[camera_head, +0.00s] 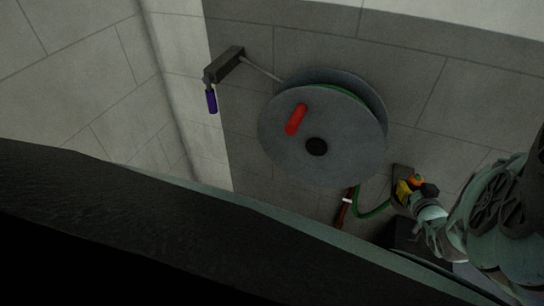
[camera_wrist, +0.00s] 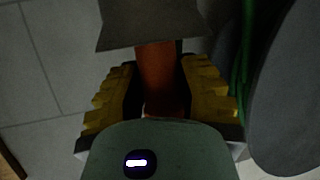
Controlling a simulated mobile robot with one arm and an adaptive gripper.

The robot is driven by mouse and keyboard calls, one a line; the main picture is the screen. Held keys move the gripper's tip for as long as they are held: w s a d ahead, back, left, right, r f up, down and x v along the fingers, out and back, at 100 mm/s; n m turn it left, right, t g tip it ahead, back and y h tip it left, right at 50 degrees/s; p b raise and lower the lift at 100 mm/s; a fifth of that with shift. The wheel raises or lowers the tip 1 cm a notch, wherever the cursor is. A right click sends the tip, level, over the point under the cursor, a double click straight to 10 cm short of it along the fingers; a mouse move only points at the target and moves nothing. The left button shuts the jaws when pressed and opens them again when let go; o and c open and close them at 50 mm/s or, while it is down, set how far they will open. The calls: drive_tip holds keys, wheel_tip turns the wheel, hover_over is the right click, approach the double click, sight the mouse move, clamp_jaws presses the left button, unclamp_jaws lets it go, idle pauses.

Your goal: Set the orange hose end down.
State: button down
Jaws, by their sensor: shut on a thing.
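The orange hose end (camera_wrist: 158,75) stands between the yellow finger pads of my gripper (camera_wrist: 160,90) in the wrist view. The pads are shut on it from both sides. A dark grey plate-like piece (camera_wrist: 150,25) covers its far end, and I cannot tell whether they touch. In the head view, my gripper (camera_head: 417,189) is at the lower right, with a bit of the orange hose end (camera_head: 416,179) showing between the fingers. The green hose (camera_head: 374,211) curves from below the reel toward my gripper.
A large grey reel (camera_head: 350,155) with a red handle (camera_head: 296,119) is on the wall, left of my gripper. A dark arm with a purple grip (camera_head: 211,101) is further left. A reddish-brown bar with a white band (camera_head: 342,214) hangs below the reel. A dark plate (camera_head: 401,171) is beside my gripper.

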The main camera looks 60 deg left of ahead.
drive_tip(key=shift+w+f, duration=0.1)
drive_tip(key=shift+f, duration=0.1)
drive_tip(key=shift+f, duration=0.15)
drive_tip(key=c, duration=0.7)
unclamp_jaws()
drive_tip(key=shift+c, duration=0.2)
